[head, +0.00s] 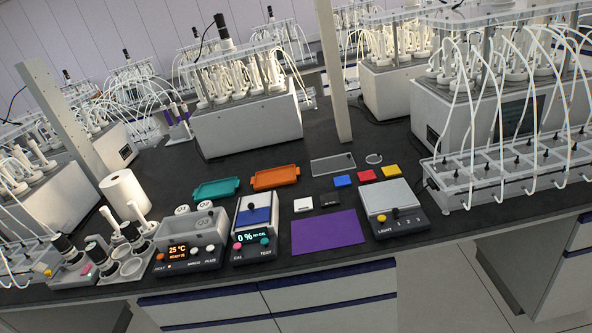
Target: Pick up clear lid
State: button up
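A clear flat rectangular plate (333,164) lies on the black bench top, behind the coloured blocks. It looks like the clear lid. A small clear round disc (374,159) lies just to its right, apart from it. I cannot tell for certain which of the two is the lid. My gripper is not in view, and nothing is seen touching either clear piece.
An orange tray (275,177) and a teal tray (216,188) lie left of the plate. Blue (343,181), red (367,176) and yellow (391,171) blocks lie in front. A grey post (334,75) rises behind. A purple mat (327,232) lies nearer the front.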

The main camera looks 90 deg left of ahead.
aim_at(207, 220)
jog(key=u, duration=3.1)
jog(key=k, duration=0.9)
jog(key=i, duration=0.9)
jog(key=z, duration=0.05)
